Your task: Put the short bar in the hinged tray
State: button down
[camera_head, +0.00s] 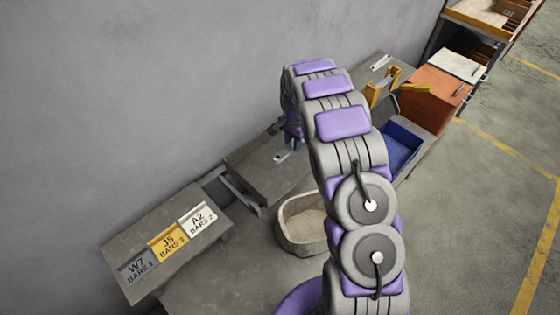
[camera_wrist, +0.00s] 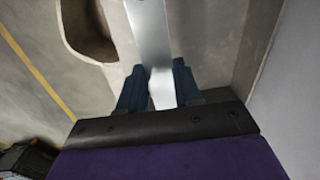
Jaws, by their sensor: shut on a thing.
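My gripper (camera_head: 291,140) is over the grey bench, left of my arm. Its dark blue fingers (camera_wrist: 160,88) are shut on a flat silver bar (camera_wrist: 150,35), whose far end runs out of the wrist view. The bar (camera_head: 283,156) shows as a small bright piece under the gripper in the head view. I cannot tell its full length. A blue open tray (camera_head: 416,133) stands right of my arm, partly hidden by it. I see no hinge on it, so I cannot tell whether it is the hinged tray.
A beige bin (camera_head: 284,233) stands below the bench (camera_head: 250,165). Signs for bars (camera_head: 168,242) lie on a grey board at the left. A yellow fixture (camera_head: 380,88) and an orange cabinet (camera_head: 436,92) stand behind the blue tray. A wall bounds the left; the floor at right is clear.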

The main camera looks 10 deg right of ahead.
jog(key=shift+w+a, duration=0.1)
jog(key=shift+w, duration=0.15)
jog(key=shift+a+f+m, duration=0.1)
jog(key=shift+m, duration=0.2)
jog(key=b, duration=0.1)
send_over(290, 162)
jog(key=f, duration=0.5)
jog(key=shift+a+f, duration=0.2)
jog(key=shift+a, duration=0.05)
jog(key=f, duration=0.4)
jog(key=shift+d+f+b, duration=0.1)
jog(key=shift+d+b, duration=0.15)
jog(key=shift+b, duration=0.15)
jog(key=shift+a, duration=0.1)
jog(key=c, duration=0.8)
grip_release()
